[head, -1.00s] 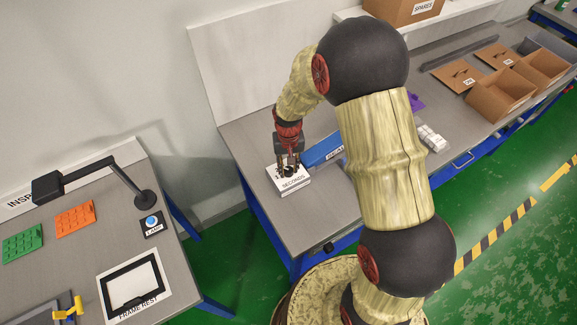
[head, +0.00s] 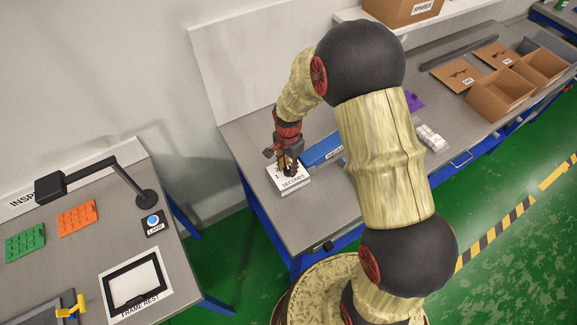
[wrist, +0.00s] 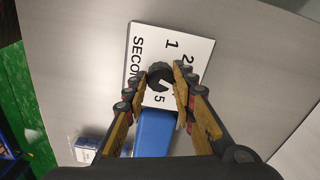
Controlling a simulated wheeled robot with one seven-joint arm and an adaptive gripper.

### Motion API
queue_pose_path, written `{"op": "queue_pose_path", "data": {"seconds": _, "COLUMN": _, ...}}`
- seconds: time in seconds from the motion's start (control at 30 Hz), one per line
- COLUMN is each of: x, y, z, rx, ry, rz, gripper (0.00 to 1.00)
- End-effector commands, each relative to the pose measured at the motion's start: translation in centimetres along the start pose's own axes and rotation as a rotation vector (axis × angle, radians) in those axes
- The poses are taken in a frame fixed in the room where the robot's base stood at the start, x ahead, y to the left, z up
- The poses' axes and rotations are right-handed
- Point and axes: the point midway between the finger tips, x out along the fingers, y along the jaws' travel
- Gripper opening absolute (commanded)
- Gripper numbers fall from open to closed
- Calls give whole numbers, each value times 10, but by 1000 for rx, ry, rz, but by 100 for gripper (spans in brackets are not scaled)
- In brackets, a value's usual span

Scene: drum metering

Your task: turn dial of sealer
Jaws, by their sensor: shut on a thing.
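The sealer's dial is a black round knob (wrist: 160,76) on a white box marked SECONDS (wrist: 192,42), with the numbers 1, 2 and 5 readable in the wrist view. A pale notch on the knob points toward the 5 side. My gripper (wrist: 163,84) is shut on the dial, a finger on either side of it. In the head view my gripper (head: 288,168) is over the white box (head: 294,185) and hides most of the dial. The blue sealer body (wrist: 154,133) adjoins the box; it also shows in the head view (head: 322,150).
The grey bench (head: 250,140) is clear to the left of the box. White blocks (head: 430,138) and open cardboard boxes (head: 500,94) stand to the right. Another table with a lamp (head: 146,197) and a frame rest (head: 135,284) is at left.

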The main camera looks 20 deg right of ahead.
Motion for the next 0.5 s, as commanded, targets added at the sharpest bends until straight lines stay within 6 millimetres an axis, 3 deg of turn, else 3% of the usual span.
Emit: {"op": "queue_pose_path", "data": {"seconds": 0.5, "x": -1, "y": -1, "z": 0, "rx": 322, "ry": 0, "rz": -2, "gripper": 1}}
